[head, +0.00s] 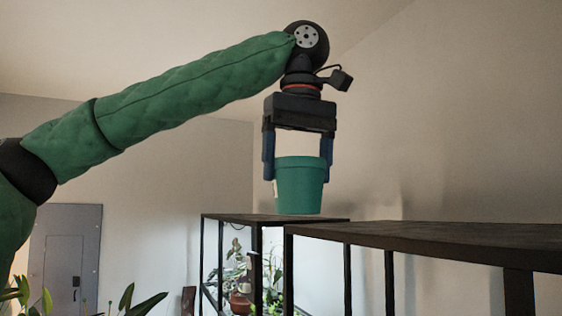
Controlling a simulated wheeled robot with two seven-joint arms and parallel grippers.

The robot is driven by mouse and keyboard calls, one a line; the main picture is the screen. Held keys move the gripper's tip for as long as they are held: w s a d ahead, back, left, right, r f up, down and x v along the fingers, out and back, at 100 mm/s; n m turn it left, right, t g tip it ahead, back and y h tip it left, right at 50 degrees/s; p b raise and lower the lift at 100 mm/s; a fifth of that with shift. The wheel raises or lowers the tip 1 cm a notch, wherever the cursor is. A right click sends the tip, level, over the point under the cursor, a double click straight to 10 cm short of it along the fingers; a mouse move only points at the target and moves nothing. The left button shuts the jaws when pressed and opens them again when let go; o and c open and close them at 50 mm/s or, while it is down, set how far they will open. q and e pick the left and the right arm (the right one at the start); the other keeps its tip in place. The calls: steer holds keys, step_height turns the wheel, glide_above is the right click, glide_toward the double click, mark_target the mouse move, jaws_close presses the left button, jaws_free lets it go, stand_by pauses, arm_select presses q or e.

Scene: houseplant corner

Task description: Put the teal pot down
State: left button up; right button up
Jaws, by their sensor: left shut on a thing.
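The teal pot (300,190) is upright between the two fingers of my left gripper (297,165), which is shut on it from both sides. The gripper points straight down. In the picture the pot's base lies just at the dark top of the farther shelf unit (225,217); I cannot tell whether it touches that top or hangs above it. The inside of the pot is hidden. My right gripper is not in view.
A nearer dark shelf top (430,240) reaches to the right edge and looks bare. Plants stand inside the farther unit, one in a terracotta pot (240,303). Green leaves (130,303) rise at the lower left. A grey wall panel (65,255) is behind.

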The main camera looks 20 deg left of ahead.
arm_select(q)
steer(key=shift+w+d+r, duration=0.15)
steer(key=shift+w+d, duration=0.55)
steer(key=w+d, duration=0.4)
steer(key=w+d+f, duration=0.1)
steer(key=w+d, duration=0.3)
steer(key=w+d+f+b, duration=0.1)
steer(key=w+d, duration=0.3)
steer(key=shift+w+d, duration=0.3)
steer(key=shift+d, duration=0.05)
steer(key=shift+a+f+b, duration=0.15)
steer(key=shift+f+b, duration=0.15)
steer(key=shift+f, duration=0.2)
steer(key=shift+f, duration=0.3)
stand_by(0.5)
